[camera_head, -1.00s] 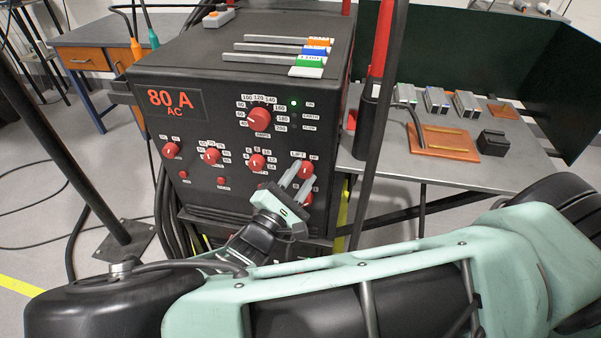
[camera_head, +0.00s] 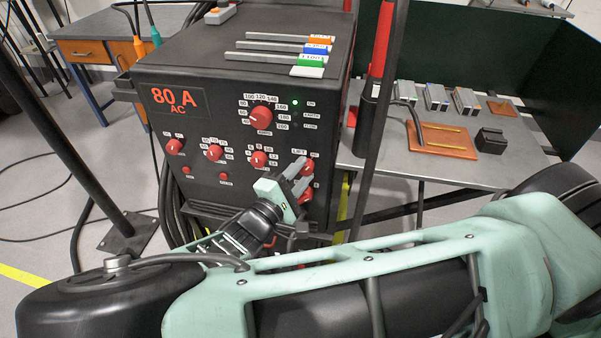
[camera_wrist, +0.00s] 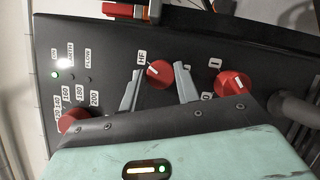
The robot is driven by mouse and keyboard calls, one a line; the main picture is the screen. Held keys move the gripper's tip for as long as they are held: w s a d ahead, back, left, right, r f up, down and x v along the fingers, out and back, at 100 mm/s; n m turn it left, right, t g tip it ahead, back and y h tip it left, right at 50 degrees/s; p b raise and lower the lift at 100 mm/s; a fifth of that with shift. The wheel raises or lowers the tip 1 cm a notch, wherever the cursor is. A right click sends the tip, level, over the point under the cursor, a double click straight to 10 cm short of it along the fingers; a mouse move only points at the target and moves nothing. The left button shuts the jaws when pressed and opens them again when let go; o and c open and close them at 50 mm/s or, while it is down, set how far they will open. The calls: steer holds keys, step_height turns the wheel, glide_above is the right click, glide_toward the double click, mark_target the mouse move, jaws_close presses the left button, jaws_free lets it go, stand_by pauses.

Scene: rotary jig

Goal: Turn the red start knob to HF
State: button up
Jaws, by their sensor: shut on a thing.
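The red start knob (camera_head: 308,166) is at the right edge of the black welder's front panel, with LIFT and HF labels above it. In the wrist view the knob (camera_wrist: 160,74) lies between my two grey fingers, near the HF label. Its white pointer mark is on the side towards HF; its exact alignment is hard to tell. My gripper (camera_head: 304,171) reaches the knob from the lower left and is shut on it; the wrist view shows its fingertips (camera_wrist: 160,69) on either side. The LIFT label is not visible in the wrist view.
Another red knob (camera_wrist: 232,83) sits close beside my fingers. The large amperage knob (camera_head: 261,116) and several smaller knobs share the panel. A dark upright post (camera_head: 367,150) stands just right of the welder. A grey table (camera_head: 410,176) holds boxes and an orange tray.

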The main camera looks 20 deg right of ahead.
steer(key=o, duration=1)
steer(key=shift+c, duration=0.2)
steer(key=b+v, duration=0.2)
steer(key=v, duration=1.5)
steer(key=shift+s+a+b, duration=0.15)
steer(key=shift+b, duration=0.15)
steer(key=shift+f, duration=0.1)
